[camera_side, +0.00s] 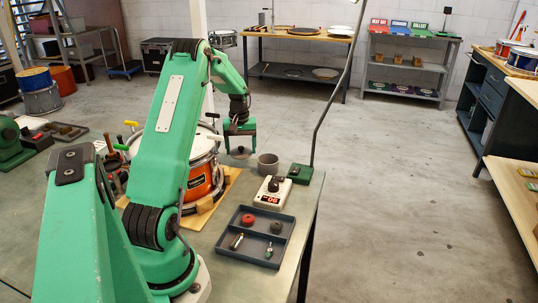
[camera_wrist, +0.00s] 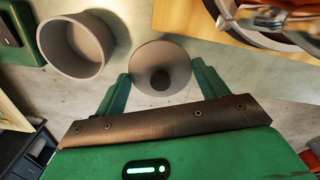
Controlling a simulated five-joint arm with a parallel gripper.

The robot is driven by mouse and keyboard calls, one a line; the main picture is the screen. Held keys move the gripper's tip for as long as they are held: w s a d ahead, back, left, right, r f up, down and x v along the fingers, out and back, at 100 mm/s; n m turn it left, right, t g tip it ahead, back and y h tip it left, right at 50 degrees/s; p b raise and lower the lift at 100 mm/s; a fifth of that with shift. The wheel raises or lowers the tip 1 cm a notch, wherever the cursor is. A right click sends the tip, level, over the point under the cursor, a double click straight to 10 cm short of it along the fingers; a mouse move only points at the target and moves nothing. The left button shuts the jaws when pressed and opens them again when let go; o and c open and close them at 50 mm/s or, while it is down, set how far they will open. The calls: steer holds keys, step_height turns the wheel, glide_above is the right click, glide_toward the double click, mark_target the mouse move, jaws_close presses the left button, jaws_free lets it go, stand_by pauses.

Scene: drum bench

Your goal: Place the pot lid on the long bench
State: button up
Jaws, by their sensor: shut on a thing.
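The pot lid is a round grey disc with a dark knob. In the wrist view the pot lid (camera_wrist: 172,58) lies between the two green fingers of my gripper (camera_wrist: 162,84). In the side view my gripper (camera_side: 239,146) points down and is shut on the pot lid (camera_side: 240,154), above the bench and just left of a grey pot. The grey pot (camera_side: 268,164) is open-topped and empty; it also shows at upper left in the wrist view (camera_wrist: 75,43). The grey-green bench top (camera_side: 303,205) lies under these things. The exact finger contact is partly hidden.
An orange snare drum (camera_side: 200,182) on a wooden board stands left of my gripper. A white device with a red display (camera_side: 272,192) and a dark divided tray (camera_side: 256,236) with small parts are nearer. A green lamp base (camera_side: 300,173) stands right of the pot.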

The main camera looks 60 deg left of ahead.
mark_target(241, 150)
steer(key=shift+f, duration=1.4)
steer(key=shift+f, duration=0.45)
steer(key=o, duration=0.9)
steer(key=shift+o, duration=0.2)
steer(key=shift+r, duration=0.15)
step_height(241, 150, up, 13)
steer(key=shift+f, duration=0.15)
steer(key=shift+d, duration=0.1)
